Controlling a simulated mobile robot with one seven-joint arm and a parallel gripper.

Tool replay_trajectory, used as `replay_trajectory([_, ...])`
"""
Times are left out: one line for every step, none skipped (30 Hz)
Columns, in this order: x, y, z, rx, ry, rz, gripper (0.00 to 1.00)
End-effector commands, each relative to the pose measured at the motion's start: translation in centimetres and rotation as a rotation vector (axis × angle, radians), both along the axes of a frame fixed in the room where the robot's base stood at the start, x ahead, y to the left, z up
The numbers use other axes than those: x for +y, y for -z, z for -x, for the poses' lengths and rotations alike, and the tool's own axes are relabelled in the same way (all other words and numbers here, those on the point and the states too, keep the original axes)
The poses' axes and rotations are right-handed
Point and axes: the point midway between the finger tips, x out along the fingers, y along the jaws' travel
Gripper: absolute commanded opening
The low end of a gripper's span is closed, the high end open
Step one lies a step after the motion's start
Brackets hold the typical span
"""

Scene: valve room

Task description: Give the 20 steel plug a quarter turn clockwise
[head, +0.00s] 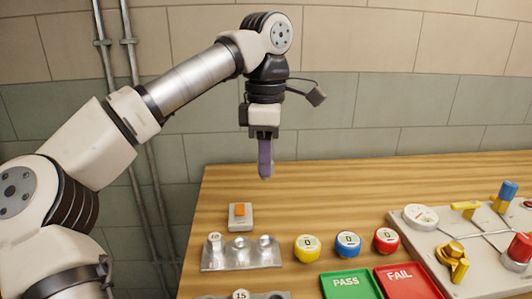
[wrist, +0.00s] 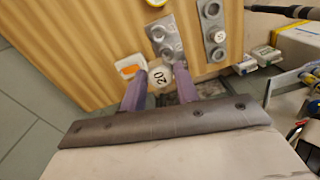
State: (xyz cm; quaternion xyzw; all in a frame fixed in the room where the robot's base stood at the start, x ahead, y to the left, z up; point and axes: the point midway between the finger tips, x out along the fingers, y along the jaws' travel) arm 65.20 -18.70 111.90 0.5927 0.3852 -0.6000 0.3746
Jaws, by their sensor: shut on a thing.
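The 20 steel plug shows in the wrist view as a round white cap marked 20 (wrist: 161,76). It sits between the two purple fingers of my gripper (wrist: 157,88), which is shut on it. In the head view my gripper (head: 265,172) points down over the back left of the wooden table, and its fingers mostly hide the plug.
A small grey box with an orange top (head: 240,216) lies between gripper and block. A second block with a 15 plug (head: 240,294) is nearer.

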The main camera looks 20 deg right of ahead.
Motion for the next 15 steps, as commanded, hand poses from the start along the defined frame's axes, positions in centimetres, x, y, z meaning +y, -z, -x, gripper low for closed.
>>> replay_trajectory([0.0,0.2,0.0,0.0,0.0,0.0,0.0])
replay_trajectory([0.0,0.3,0.0,0.0,0.0,0.0,0.0])
replay_trajectory([0.0,0.4,0.0,0.0,0.0,0.0,0.0])
replay_trajectory([0.0,0.5,0.0,0.0,0.0,0.0,0.0])
replay_trajectory([0.0,0.6,0.0,0.0,0.0,-0.001,0.0])
replay_trajectory([0.0,0.7,0.0,0.0,0.0,-0.001,0.0])
replay_trajectory([0.0,0.8,0.0,0.0,0.0,-0.001,0.0])
replay_trajectory([0.0,0.9,0.0,0.0,0.0,-0.001,0.0])
replay_trajectory([0.0,1.1,0.0,0.0,0.0,-0.001,0.0])
replay_trajectory([0.0,1.1,0.0,0.0,0.0,-0.001,0.0])
replay_trajectory([0.0,1.2,0.0,0.0,0.0,-0.001,0.0])
replay_trajectory([0.0,1.3,0.0,-0.001,0.0,-0.002,0.0])
replay_trajectory([0.0,1.4,0.0,0.0,0.0,-0.001,0.0])
replay_trajectory([0.0,1.5,0.0,-0.001,0.0,-0.002,0.0])
replay_trajectory([0.0,1.6,0.0,0.0,-0.001,-0.001,0.0])
